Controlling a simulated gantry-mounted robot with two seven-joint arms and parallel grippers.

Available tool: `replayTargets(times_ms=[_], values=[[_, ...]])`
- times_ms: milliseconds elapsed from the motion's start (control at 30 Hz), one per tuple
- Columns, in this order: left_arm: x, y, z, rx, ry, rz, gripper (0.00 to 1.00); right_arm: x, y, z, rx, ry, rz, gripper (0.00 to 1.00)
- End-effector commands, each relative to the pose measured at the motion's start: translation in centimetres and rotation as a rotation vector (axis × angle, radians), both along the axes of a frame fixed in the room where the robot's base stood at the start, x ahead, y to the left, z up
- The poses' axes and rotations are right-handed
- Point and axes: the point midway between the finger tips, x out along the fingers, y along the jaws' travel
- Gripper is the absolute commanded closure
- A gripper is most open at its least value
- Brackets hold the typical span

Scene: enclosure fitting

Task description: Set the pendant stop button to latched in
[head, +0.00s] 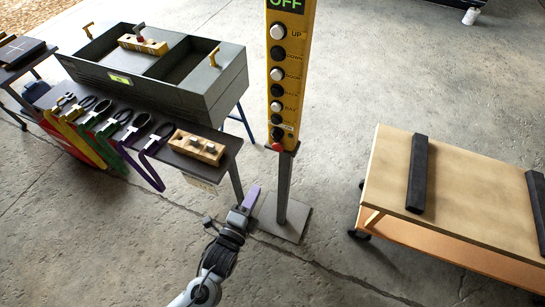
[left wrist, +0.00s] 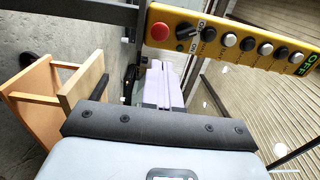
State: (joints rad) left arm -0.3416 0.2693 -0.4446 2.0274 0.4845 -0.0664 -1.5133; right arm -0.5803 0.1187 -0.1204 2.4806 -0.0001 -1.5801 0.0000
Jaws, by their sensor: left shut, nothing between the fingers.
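The yellow pendant (head: 286,75) stands upright on a grey post with a square base plate. Its red stop button (head: 278,147) is at the lower end of the box. In the left wrist view the red button (left wrist: 160,31) shows as a round cap facing the camera; I cannot tell whether it is in or out. My left gripper (head: 252,197) is shut and empty, below and left of the button, apart from it. Its pale purple fingers (left wrist: 163,84) lie together in the left wrist view, below the button in the picture. My right gripper is not in view.
Beside the red button is a black selector knob (left wrist: 187,32), then a row of black and white buttons. A wooden cart (head: 470,195) is at the right. Open floor lies between.

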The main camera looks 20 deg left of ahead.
Motion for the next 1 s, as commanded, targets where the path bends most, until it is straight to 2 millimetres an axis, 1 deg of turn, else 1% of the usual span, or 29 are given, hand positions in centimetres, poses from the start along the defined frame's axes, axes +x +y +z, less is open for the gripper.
replayTargets(times_ms=[167, 267, 367, 600, 800, 1000], values=[[0.5, 0.0, 0.0, 0.0, -0.001, 0.0, 1.0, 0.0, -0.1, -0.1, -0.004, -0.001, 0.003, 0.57], [1.5, 0.0, 0.0, 0.0, -0.003, 0.0, 1.0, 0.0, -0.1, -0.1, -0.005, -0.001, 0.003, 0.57], [2.9, 0.0, 0.0, -0.001, -0.002, 0.001, 1.0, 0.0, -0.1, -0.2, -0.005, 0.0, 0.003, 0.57], [7.3, -0.2, 0.0, 0.0, -0.002, 0.001, 1.0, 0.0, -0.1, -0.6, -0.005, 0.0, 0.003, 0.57], [10.7, -0.3, 0.0, -0.001, -0.001, 0.0, 1.0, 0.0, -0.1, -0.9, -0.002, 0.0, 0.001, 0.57], [12.9, -0.3, -0.1, 0.0, 0.0, 0.0, 1.0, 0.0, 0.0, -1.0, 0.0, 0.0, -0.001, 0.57]])
